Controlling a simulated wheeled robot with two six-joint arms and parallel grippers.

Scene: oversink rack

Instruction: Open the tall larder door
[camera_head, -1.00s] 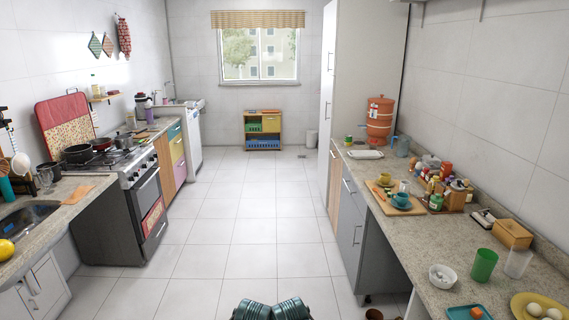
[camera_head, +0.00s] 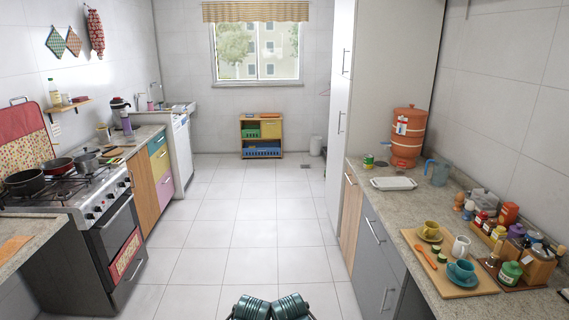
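The tall white larder (camera_head: 343,110) stands on the right, beyond the right counter. Its narrow door face is turned to the aisle and looks shut. Dark bar handles show on it: an upper handle (camera_head: 346,62) and a lower handle (camera_head: 340,122). At the bottom middle of the view are two teal ribbed parts of my own arms (camera_head: 271,308). Neither gripper's fingers show, and nothing of mine is near the larder.
The tiled floor (camera_head: 235,225) of the aisle is clear. The stove (camera_head: 90,220) stands on the left. The right counter (camera_head: 450,220) carries a tray with cups, jars, and an orange water filter (camera_head: 407,137). A small shelf unit (camera_head: 261,135) stands under the window.

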